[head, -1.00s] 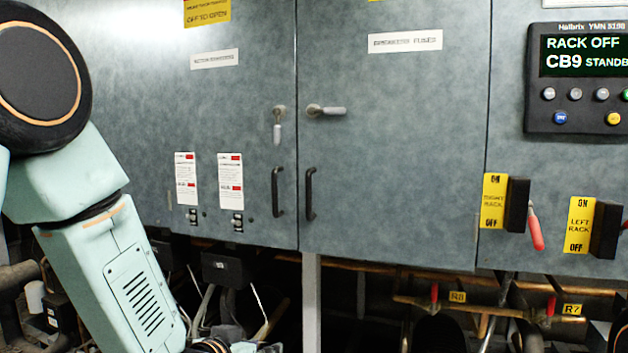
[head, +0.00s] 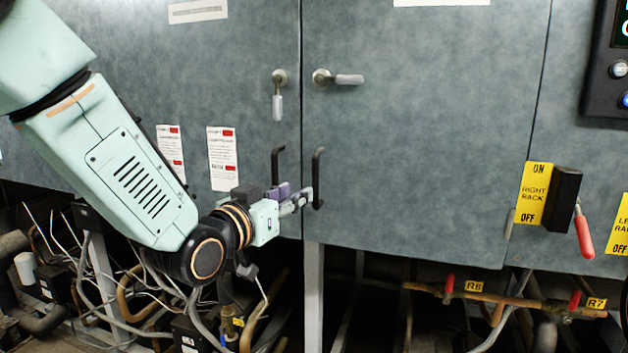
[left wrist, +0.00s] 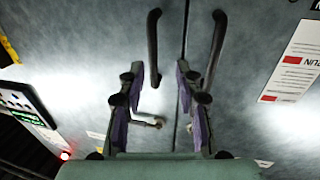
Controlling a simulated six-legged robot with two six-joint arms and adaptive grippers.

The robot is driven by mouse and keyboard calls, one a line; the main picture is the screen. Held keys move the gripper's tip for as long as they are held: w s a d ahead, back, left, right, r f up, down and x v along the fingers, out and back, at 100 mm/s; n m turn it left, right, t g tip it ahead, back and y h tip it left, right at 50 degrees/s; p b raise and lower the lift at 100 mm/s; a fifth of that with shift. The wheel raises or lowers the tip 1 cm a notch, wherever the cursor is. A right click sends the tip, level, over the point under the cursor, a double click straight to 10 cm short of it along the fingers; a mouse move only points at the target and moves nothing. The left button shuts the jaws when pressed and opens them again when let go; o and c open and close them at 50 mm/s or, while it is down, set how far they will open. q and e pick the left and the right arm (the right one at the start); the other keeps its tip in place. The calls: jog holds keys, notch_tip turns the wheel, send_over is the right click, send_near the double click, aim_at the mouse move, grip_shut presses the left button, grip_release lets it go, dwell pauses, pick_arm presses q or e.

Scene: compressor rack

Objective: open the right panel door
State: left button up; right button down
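The right panel door (head: 420,140) is grey and looks shut, flush with the left door (head: 230,60). Its black bar handle (head: 318,180) stands near the seam; it also shows in the left wrist view (left wrist: 153,48). Its latch lever (head: 340,78) is horizontal. My left gripper (head: 302,198) is at the lower end of the right door's handle. In the left wrist view the gripper (left wrist: 160,72) is open, its fingers apart with the handle lined up between them. I cannot tell whether they touch it. My right gripper is not in view.
The left door's black handle (head: 277,165) is close beside, partly hidden behind my gripper. Its latch lever (head: 278,95) hangs down. A right rack switch with a red lever (head: 584,235) is at the right. Pipes and cables fill the space below the doors.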

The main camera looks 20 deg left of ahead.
aim_at(314, 184)
pick_arm(q)
jog(key=w+d, duration=0.1)
jog(key=w, duration=0.1)
jog(key=w+d+r+p, duration=0.1)
jog(key=w+d, duration=0.1)
jog(key=shift+w+a+f, duration=0.15)
jog(key=shift+w, duration=0.4)
jog(key=shift+w+a+f, duration=0.1)
jog(key=shift+w+f, duration=0.05)
jog(key=shift+w, duration=0.4)
jog(key=shift+w+a+f, duration=0.15)
jog(key=shift+w+a, duration=0.05)
jog(key=shift+w, duration=0.25)
jog(key=shift+s+d+r, duration=0.3)
jog(key=shift+s+d, duration=0.05)
jog(key=shift+d, duration=0.15)
jog(key=shift+c, duration=0.9)
jog(key=shift+w+a+f, duration=0.25)
jog(key=shift+w+a, duration=0.05)
jog(key=shift+a, duration=0.1)
jog(key=c, duration=0.5)
jog(key=shift+s+d+r, duration=0.15)
jog(key=shift+d, duration=0.1)
grip_shut()
jog(key=shift+a, duration=0.1)
